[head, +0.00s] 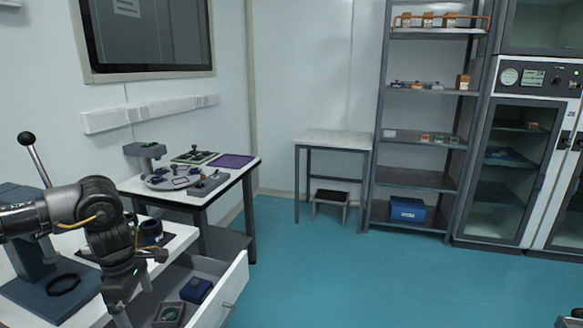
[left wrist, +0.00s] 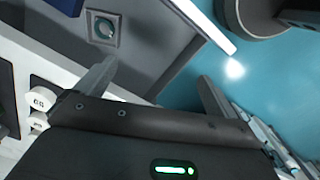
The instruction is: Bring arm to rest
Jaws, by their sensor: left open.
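My left arm comes in from the left in the head view, bent down at the wrist. My left gripper (head: 132,298) points down beside the open drawer (head: 238,288) of the near bench. In the left wrist view my left gripper (left wrist: 155,75) has its two fingers spread, with nothing between them. A square grey holder with a green ring (left wrist: 103,27) lies in the drawer beyond the fingers; it also shows in the head view (head: 168,314). My right gripper cannot be made out in either view.
A blue box (head: 196,290) is also in the drawer. The near bench (head: 180,240) carries a lever press (head: 40,262). A second table (head: 236,172) with a round tray (head: 160,182) stands behind. Shelves (head: 412,180) stand at the back.

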